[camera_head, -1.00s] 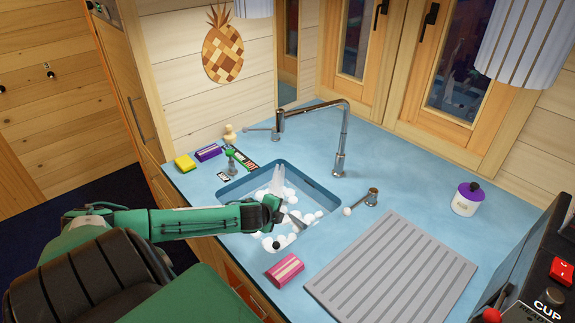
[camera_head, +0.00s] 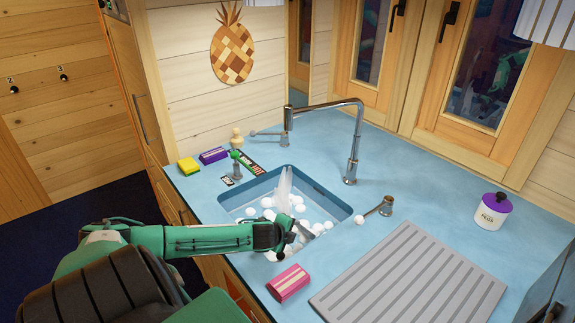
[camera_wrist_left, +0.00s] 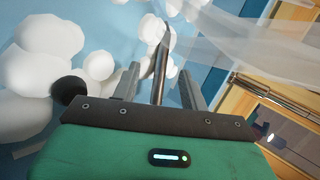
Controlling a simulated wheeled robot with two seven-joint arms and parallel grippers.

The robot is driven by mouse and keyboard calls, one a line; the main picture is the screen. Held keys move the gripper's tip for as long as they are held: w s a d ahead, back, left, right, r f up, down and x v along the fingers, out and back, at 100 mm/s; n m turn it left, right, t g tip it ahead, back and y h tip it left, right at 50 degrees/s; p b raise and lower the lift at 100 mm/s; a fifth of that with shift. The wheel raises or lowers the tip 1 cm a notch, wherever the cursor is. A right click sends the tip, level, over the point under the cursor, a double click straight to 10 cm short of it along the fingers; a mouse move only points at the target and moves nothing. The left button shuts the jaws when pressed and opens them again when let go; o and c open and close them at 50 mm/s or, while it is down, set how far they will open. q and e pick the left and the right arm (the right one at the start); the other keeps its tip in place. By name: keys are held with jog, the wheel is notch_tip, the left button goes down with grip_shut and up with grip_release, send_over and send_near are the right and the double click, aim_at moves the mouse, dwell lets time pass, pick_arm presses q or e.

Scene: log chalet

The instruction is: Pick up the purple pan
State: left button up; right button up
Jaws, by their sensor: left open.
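I cannot make out a purple pan in either view. The blue sink (camera_head: 325,192) holds white foam and a stream of water from the tall tap. My left gripper (camera_head: 303,232) is over the sink's front right part, pointing into it. In the left wrist view its two grey fingers (camera_wrist_left: 158,78) are apart. A thin grey metal bar (camera_wrist_left: 159,62) shows between them; I cannot tell what it belongs to or whether it touches them. A dark round thing (camera_wrist_left: 71,90) lies among the foam to the left. My right gripper is not in view.
A tall chrome tap (camera_head: 354,145) stands behind the sink. A pink striped packet (camera_head: 288,283) lies at the counter's front edge. A grey ridged drainboard (camera_head: 410,280) is to the right. A white jar with purple lid (camera_head: 492,212) stands further right. Sponges (camera_head: 189,166) lie back left.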

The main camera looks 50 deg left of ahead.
aim_at(300, 228)
pick_arm(q)
jog(key=shift+x, duration=0.75)
jog(key=shift+w+a+f+p, duration=0.15)
jog(key=shift+w+f+p, duration=0.1)
jog(key=shift+w+p, duration=0.25)
jog(key=x, duration=0.3)
jog(key=shift+w+a+r, duration=0.1)
jog(key=shift+w+f+p, duration=0.3)
jog(key=shift+w+f, duration=0.05)
jog(key=shift+f, duration=0.05)
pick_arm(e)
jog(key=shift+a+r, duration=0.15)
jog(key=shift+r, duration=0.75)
pick_arm(q)
grip_shut()
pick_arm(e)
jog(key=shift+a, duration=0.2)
